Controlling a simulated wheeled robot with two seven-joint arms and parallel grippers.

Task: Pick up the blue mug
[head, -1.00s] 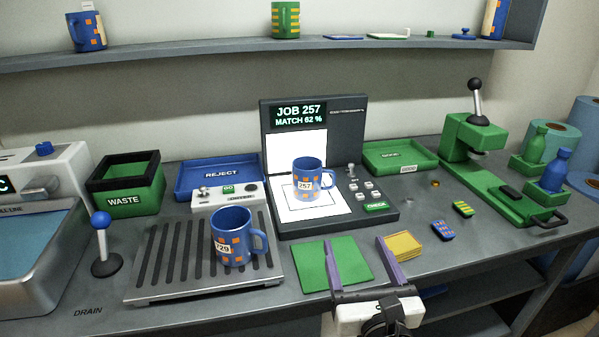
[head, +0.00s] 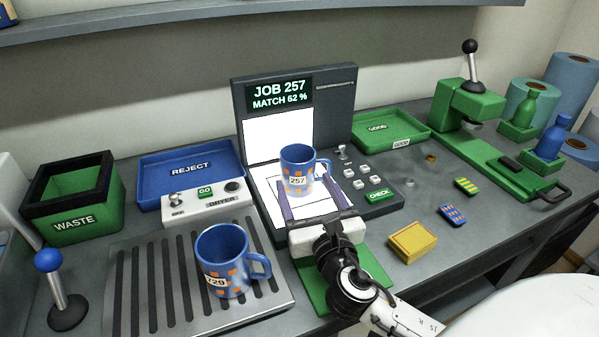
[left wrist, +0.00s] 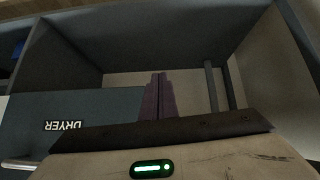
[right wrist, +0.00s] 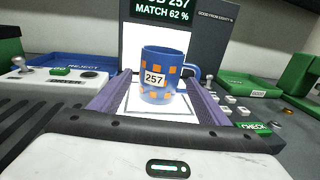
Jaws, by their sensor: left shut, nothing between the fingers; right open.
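A blue mug with orange squares and a "257" label (head: 297,172) stands upright on the white pad of the dark job station, its handle to the right. It also shows in the right wrist view (right wrist: 161,77). My right gripper (head: 307,190) is open, with its purple fingers reaching toward this mug from the front, one on each side of it; contact cannot be told. A second blue mug labelled "729" (head: 222,262) stands on the slatted metal drain tray. My left gripper (left wrist: 157,97) shows only in the left wrist view, its fingers together and empty.
The job station's screen (head: 279,93) reads "JOB 257 MATCH 62 %". A green mat (head: 373,263) lies under my right wrist. A yellow pad stack (head: 412,242) is to its right. The blue reject tray (head: 190,170) and green waste bin (head: 75,215) are at left.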

